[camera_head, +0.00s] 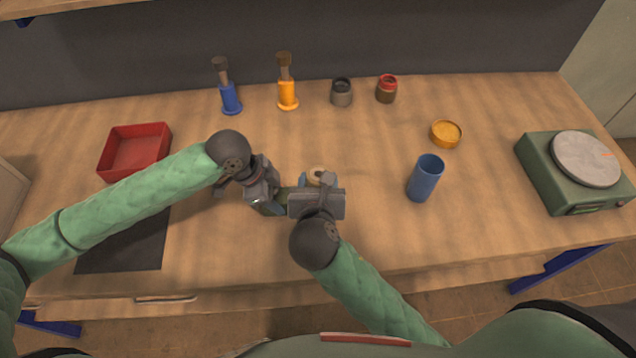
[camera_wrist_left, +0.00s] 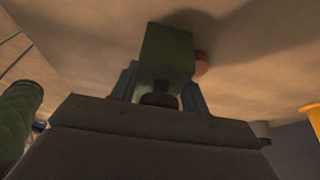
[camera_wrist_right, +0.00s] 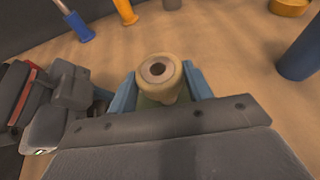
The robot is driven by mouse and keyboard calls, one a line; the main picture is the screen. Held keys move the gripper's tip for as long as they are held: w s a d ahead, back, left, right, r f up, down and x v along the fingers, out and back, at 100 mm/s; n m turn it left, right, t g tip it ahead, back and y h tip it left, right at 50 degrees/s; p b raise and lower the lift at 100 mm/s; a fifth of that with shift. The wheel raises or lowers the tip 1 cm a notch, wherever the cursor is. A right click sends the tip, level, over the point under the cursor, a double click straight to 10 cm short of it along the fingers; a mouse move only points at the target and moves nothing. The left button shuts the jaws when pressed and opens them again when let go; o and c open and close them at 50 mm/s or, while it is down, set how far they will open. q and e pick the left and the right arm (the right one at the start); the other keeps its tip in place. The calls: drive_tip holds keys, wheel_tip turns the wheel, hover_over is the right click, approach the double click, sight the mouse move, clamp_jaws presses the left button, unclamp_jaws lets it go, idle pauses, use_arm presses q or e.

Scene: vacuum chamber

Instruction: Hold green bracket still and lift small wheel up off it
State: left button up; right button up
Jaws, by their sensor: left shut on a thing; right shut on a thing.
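The small wheel (camera_wrist_right: 160,72) is a cream ring with a dark centre hole. In the right wrist view it sits between the blue fingers of my right gripper (camera_wrist_right: 160,88), which is shut on it. A greenish patch shows just under the wheel; I cannot tell whether they touch. The wheel also shows in the head view (camera_head: 316,173). The green bracket (camera_wrist_left: 166,52) is a dark green block between the fingers of my left gripper (camera_wrist_left: 160,92), which is shut on it. In the head view the grippers are close together and hide most of the bracket.
A blue cup (camera_head: 425,180) stands to the right of the grippers, with a green scale (camera_head: 570,185) farther right. A red tray (camera_head: 134,152) is at the left. Blue and orange bottles, jars and an orange dish (camera_head: 446,133) stand behind. The front table middle is clear.

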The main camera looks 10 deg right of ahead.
drive_tip(key=shift+r, duration=1.25)
use_arm(q)
drive_tip(key=o, duration=1)
drive_tip(key=shift+o, duration=0.2)
drive_tip(key=v, duration=1.2)
drive_tip(key=shift+a, duration=0.1)
